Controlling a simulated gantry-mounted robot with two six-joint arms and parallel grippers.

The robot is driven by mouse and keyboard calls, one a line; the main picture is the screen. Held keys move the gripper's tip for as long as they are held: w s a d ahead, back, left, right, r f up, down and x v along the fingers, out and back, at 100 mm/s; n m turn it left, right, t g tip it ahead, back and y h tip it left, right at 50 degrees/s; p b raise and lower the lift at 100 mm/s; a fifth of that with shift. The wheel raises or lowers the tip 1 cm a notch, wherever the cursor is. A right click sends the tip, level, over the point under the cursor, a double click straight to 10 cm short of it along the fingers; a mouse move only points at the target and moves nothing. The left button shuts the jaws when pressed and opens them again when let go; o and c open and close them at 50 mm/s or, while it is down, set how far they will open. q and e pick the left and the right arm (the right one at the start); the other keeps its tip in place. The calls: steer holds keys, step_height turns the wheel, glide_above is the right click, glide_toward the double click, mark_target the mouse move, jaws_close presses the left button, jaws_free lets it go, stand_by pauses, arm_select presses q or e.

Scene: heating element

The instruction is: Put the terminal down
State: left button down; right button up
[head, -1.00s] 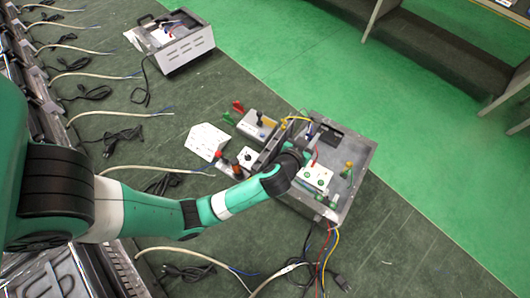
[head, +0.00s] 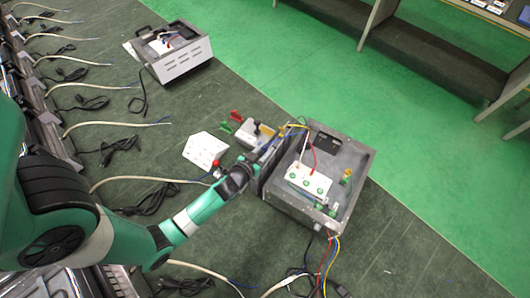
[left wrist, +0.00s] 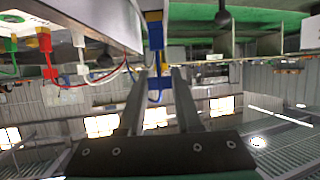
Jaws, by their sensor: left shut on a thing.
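My left gripper (head: 262,158) is beside the left wall of the open grey metal box (head: 358,165). In the left wrist view its two fingers (left wrist: 159,76) are shut on a terminal. A blue terminal piece (left wrist: 155,36) with a yellow part and a blue wire shows at the fingertips. Part of it is hidden and its grip is hard to make out. A white block (head: 308,181) with green round marks sits inside the box. My right gripper is not in view.
Left of the box stand a grey-white device with a black knob (head: 256,132), red and green clips, and a white plate (head: 205,150). A second metal box (head: 183,62) stands at the upper left. Power cords lie on the left. The green floor (head: 420,190) at right is clear.

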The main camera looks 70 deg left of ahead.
arm_select(q)
steer(key=shift+f, duration=0.75)
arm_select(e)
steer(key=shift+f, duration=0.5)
arm_select(q)
steer(key=shift+w, duration=0.1)
steer(key=shift+f, duration=0.15)
steer(key=c, duration=0.6)
jaws_free()
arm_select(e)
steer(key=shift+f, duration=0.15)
